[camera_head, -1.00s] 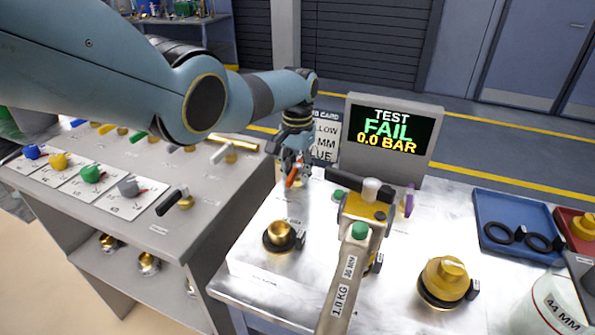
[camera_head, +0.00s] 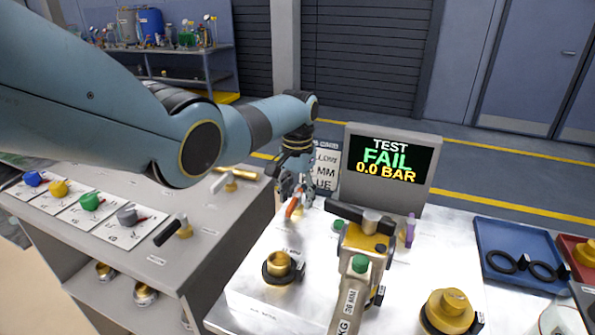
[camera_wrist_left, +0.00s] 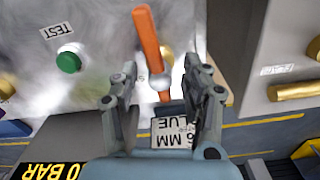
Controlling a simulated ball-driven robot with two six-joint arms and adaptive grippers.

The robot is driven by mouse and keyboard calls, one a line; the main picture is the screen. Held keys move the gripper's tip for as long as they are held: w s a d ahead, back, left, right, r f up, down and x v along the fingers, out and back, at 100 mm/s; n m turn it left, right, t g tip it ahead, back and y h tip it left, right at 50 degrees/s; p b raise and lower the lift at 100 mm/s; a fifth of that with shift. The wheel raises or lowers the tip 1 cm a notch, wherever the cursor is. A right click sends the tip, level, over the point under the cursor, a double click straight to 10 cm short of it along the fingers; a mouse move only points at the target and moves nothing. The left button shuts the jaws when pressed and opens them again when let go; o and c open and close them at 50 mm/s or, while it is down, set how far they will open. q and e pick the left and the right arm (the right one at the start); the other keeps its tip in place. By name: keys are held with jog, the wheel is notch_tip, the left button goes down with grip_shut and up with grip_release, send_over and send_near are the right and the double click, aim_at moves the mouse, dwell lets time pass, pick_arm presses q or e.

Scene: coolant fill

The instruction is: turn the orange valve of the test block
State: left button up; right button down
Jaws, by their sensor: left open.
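The orange valve (camera_head: 292,206) is a lever on the metal test block (camera_head: 250,285), near its back left. In the left wrist view the orange lever (camera_wrist_left: 148,45) runs between the two fingers, with a round silver pivot near its lower part. My left gripper (camera_head: 297,192) is over the valve, and in the left wrist view it (camera_wrist_left: 160,85) is open, with one finger on each side of the lever. The fingers partly hide the valve in the head view. My right gripper is not in view.
The screen (camera_head: 388,160) behind the block reads TEST FAIL 0.0 BAR. A green button (camera_wrist_left: 69,60) lies near the lever. A blue tray (camera_head: 515,285) holds black rings at right. A grey bench (camera_head: 90,240) stands left.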

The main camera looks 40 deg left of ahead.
aim_at(297, 193)
pick_arm(q)
notch_tip(297, 193, up, 10)
jog(key=shift+r, duration=0.15)
jog(key=shift+s, duration=0.1)
dwell(0.6)
